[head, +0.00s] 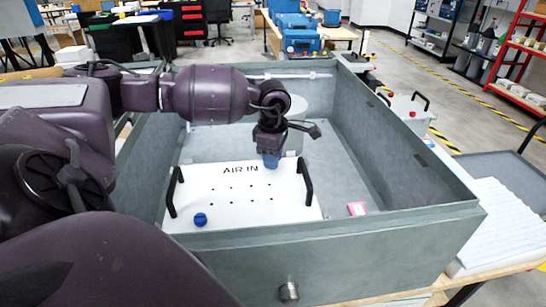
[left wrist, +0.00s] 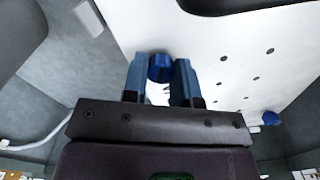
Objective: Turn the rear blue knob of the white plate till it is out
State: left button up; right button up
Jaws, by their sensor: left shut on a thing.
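The white plate (head: 235,205), marked AIR IN and with two black handles, lies inside a large grey box. My left gripper (head: 271,161) comes down at the plate's rear edge, right of the lettering. In the left wrist view, the rear blue knob (left wrist: 160,68) sits between the blue fingertips of my left gripper (left wrist: 161,80), which is shut on it. The head view hides this knob behind the fingers. I cannot tell whether it is still threaded in the plate. The front blue knob (head: 200,219) stands at the plate's front left corner, untouched. My right gripper is not in view.
The grey box's walls (head: 375,250) rise around the plate. A pink block (head: 357,208) lies on the box floor right of the plate. A white cylinder (head: 296,115) stands behind my left gripper. The box floor right of the plate is mostly clear.

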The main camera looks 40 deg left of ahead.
pick_arm(q)
jog(key=n, duration=0.3)
jog(key=shift+b, duration=0.3)
jog(key=shift+n, duration=0.8)
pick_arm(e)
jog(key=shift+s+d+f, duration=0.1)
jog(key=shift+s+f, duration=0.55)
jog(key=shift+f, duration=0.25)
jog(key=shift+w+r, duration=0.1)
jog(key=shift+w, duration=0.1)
pick_arm(q)
jog(key=o, duration=0.9)
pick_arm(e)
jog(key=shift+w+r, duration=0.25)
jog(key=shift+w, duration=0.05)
pick_arm(q)
jog(key=shift+o, duration=0.2)
jog(key=shift+r, duration=0.1)
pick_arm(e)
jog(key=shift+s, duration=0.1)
